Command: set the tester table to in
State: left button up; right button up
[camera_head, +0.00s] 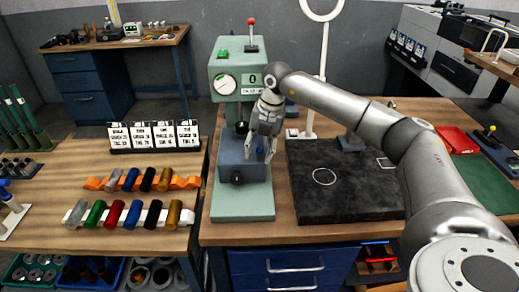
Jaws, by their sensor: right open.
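The tester (224,75) is a pale green machine with a round dial, a small display and a red-tipped lever on top. It stands on the bench left of centre. Its table (229,176) looks like a blue-grey block low on the front, above the pale green base, with a black knob (237,177) on its front. My right gripper (260,157) points down in front of the table's right part, fingers apart. A small dark blue part shows between the fingers; I cannot tell whether they touch it. The gripper hides part of the tester's column. My left gripper is not in view.
A black slab (342,192) with white outlines lies right of the tester. Racks of coloured cylinders (132,214) and a label stand (153,136) occupy the left bench. A white ring lamp post (322,80) rises behind. My right arm crosses above the slab.

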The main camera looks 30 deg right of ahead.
notch_tip(320, 180, up, 12)
jog(key=s+d, duration=0.1)
jog(key=shift+s+d, duration=0.3)
jog(key=shift+d, duration=0.05)
jog(key=shift+f, duration=0.2)
dwell(0.3)
